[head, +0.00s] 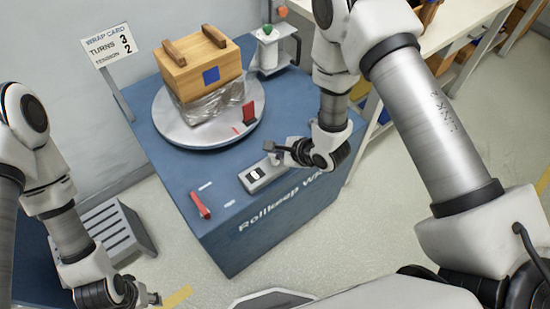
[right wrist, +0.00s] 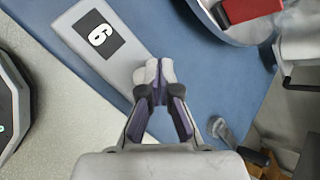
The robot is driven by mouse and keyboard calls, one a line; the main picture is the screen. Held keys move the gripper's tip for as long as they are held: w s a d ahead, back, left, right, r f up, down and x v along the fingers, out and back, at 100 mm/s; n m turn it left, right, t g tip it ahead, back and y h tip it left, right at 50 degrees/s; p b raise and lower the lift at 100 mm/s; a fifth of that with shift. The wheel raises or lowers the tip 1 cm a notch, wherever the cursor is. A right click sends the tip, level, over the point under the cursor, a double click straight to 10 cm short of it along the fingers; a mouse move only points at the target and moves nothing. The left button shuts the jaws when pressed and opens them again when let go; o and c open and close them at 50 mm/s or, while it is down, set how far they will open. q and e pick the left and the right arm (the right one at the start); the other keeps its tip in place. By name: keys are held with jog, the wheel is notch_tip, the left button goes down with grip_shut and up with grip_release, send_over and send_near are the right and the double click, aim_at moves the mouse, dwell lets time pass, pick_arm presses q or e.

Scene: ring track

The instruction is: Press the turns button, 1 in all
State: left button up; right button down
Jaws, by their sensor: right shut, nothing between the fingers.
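A grey counter panel (head: 262,176) lies on the blue machine top (head: 180,160), with a black-and-white display. The right wrist view shows the panel (right wrist: 85,25) with one digit, a 6 or a 9. My right gripper (head: 270,147) is shut and empty at the panel's right end. In the right wrist view its pale fingertips (right wrist: 155,72) are together over that end. The turns button is hidden or cannot be told from the fingertips, and contact is unclear. My left gripper (head: 152,298) is low at the left, away from the machine; its jaws are too small to read.
A turntable (head: 170,128) carries a wooden box (head: 195,75) with clear film around its lower part. A red block (head: 249,112) stands on its rim. A red lever (head: 200,205) is at the front left. The wrap card (head: 108,44) reads turns 3, tension 2.

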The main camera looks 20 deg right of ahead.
aim_at(276, 161)
jog(key=shift+f, duration=0.1)
jog(key=shift+f, duration=0.3)
jog(key=shift+f, duration=0.5)
dwell(0.6)
jog(key=shift+r+p, duration=0.85)
jog(key=shift+r, duration=0.1)
notch_tip(276, 161, up, 5)
jog(key=p, duration=0.5)
